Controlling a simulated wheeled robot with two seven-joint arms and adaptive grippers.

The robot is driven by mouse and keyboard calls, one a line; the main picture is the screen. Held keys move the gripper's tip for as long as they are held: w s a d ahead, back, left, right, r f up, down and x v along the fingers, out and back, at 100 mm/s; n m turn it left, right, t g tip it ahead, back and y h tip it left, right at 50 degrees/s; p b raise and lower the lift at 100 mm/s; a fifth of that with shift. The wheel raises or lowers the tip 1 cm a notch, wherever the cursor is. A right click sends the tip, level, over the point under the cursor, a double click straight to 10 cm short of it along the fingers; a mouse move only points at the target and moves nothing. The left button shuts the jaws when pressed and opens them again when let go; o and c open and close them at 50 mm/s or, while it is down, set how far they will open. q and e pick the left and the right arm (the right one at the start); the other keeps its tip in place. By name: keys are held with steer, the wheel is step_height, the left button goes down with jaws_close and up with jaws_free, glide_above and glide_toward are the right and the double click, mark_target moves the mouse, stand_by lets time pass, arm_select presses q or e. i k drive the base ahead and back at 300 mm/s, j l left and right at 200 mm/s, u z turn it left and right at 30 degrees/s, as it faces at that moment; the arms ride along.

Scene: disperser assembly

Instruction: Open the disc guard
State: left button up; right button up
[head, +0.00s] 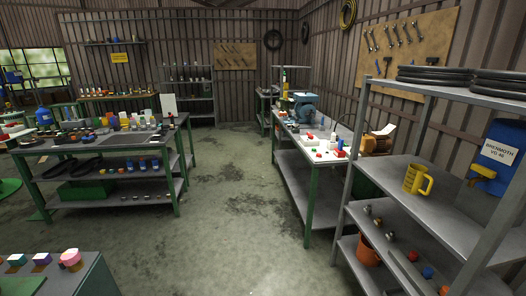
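Neither of my grippers shows in the head view. I cannot make out a disc guard for certain. A blue machine or vise (303,104) stands at the far end of the right workbench, too small to tell its parts. An orange-brown object (380,141) sits at that bench's near end, partly hidden by the shelf rack.
The right workbench (288,160) has a grey rack (425,92) with a yellow jug (416,180) and blue container (499,157) in front. A crowded workbench (100,150) stands left, a cabinet (85,275) lower left. The floor (235,200) between is clear.

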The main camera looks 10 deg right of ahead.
mark_target(364, 136)
steer(key=i+z, duration=0.2)
steer(key=i, duration=0.2)
steer(key=i+j+z, duration=0.2)
steer(key=i, duration=0.2)
steer(key=i+j+z, duration=0.15)
steer(key=i+z, duration=0.3)
steer(key=i+j+z, duration=0.2)
steer(key=z, duration=0.2)
steer(key=i+j+z, duration=0.25)
steer(key=j+z, duration=0.2)
steer(key=i+j+z, duration=0.2)
steer(key=j+z, duration=0.2)
steer(key=i+j+z, duration=0.1)
steer(key=j+z, duration=0.75)
steer(key=j, duration=0.2)
steer(key=j+z, duration=0.25)
steer(key=j, duration=0.4)
steer(key=j+z, duration=0.25)
steer(key=j, duration=0.4)
steer(key=k, duration=0.05)
